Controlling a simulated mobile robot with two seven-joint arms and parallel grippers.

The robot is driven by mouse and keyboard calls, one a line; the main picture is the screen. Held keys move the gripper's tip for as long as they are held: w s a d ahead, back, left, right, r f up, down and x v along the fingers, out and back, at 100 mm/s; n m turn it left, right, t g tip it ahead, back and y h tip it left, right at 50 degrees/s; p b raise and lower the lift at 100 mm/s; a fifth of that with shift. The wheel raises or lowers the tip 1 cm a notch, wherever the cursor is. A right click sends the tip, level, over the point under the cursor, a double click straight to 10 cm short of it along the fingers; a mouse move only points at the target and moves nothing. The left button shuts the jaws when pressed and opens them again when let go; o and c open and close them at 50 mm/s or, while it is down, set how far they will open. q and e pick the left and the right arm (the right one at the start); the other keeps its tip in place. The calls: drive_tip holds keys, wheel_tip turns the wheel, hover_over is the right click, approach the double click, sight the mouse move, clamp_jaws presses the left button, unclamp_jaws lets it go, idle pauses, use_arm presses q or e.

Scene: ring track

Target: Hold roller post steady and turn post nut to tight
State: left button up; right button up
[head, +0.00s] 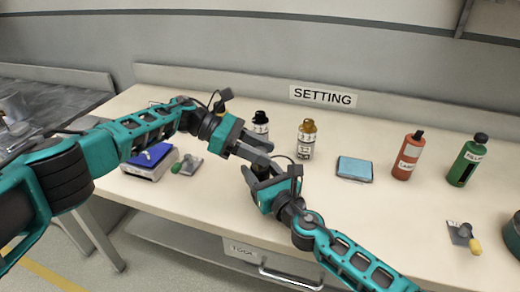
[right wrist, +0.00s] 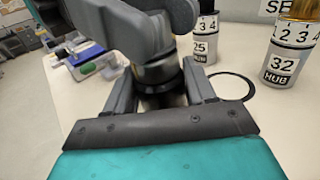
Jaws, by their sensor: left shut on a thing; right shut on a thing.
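A dark, round post (right wrist: 160,76) stands between the fingers of my right gripper (right wrist: 158,98) in the right wrist view. The right gripper (head: 262,172) is shut on it low down, in the middle of the bench in the head view. My left gripper (head: 258,155) comes in just above and also shows at the top of the right wrist view (right wrist: 140,35). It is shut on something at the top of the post. The nut is hidden by the grippers, so I cannot tell how it sits. In the head view the post is mostly hidden.
Two numbered canisters, black-topped (head: 260,125) and gold-topped (head: 306,140), stand close behind. A blue pad (head: 355,168), red bottle (head: 408,157) and green bottle (head: 469,162) are right. A blue-topped device (head: 150,160) is left; a yellow-knobbed fixture (head: 464,236) is front right.

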use_arm(q)
drive_tip(key=shift+r, duration=0.1)
drive_tip(key=o, duration=1)
drive_tip(key=shift+a, duration=0.1)
drive_tip(key=v, duration=1.2)
drive_tip(key=shift+c, duration=0.2)
